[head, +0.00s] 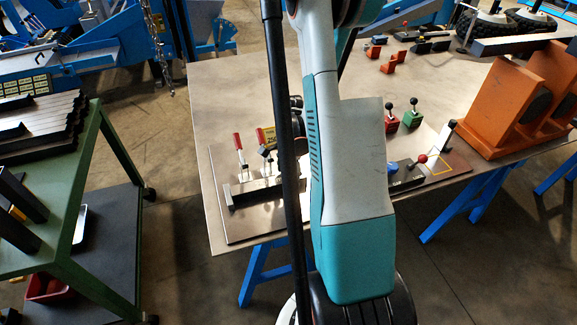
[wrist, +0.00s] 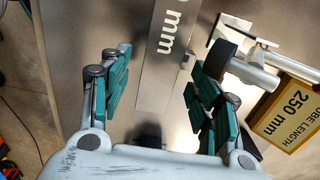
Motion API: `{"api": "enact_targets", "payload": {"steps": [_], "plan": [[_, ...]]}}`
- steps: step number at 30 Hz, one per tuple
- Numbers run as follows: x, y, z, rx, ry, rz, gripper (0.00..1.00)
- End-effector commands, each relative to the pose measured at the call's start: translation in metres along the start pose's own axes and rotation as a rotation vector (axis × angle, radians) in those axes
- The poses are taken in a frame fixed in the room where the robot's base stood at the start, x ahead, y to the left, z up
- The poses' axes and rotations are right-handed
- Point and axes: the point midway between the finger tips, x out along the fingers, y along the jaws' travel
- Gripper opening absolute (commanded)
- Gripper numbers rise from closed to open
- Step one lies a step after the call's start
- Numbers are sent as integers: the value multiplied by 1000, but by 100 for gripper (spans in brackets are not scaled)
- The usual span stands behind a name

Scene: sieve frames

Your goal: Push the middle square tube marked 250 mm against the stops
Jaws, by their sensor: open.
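My gripper (wrist: 157,78) is open in the wrist view, with teal finger pads on either side of a flat grey bar. This bar (wrist: 160,75) looks like the square tube; "mm" and part of a digit show on it. Neither pad clearly touches it. A yellow sign (wrist: 288,112) reading "tube length 250 mm" stands to its right. In the head view, my arm hides the gripper and the middle of the fixture plate (head: 232,222). A dark square bar (head: 255,191) lies near the plate's left front. I cannot make out the stops.
Red-handled clamps (head: 238,143) stand behind the bar in the head view. A grey clamp with a black pad (wrist: 222,57) is close to the right finger. Orange blocks (head: 510,105) stand at the table's right. A green cart (head: 92,135) with dark bars is at left.

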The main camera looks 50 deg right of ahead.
Motion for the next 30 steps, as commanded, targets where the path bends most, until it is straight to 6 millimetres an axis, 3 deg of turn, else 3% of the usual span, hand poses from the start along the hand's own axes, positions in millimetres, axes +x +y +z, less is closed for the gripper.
{"api": "enact_targets", "payload": {"steps": [4, 15, 21, 23, 24, 25, 27, 30], "plan": [[11, 0, 0, 0, 0, 0, 57], [13, 0, 0, 0, 0, 0, 54], [13, 0, 0, 0, 0, 0, 9], [13, 0, 0, 0, 0, 0, 0], [13, 0, 0, 0, 0, 0, 0], [13, 0, 0, 0, 0, 0, 40], [13, 0, 0, 0, 0, 0, 56], [13, 0, 0, 0, 0, 0, 56]]}}
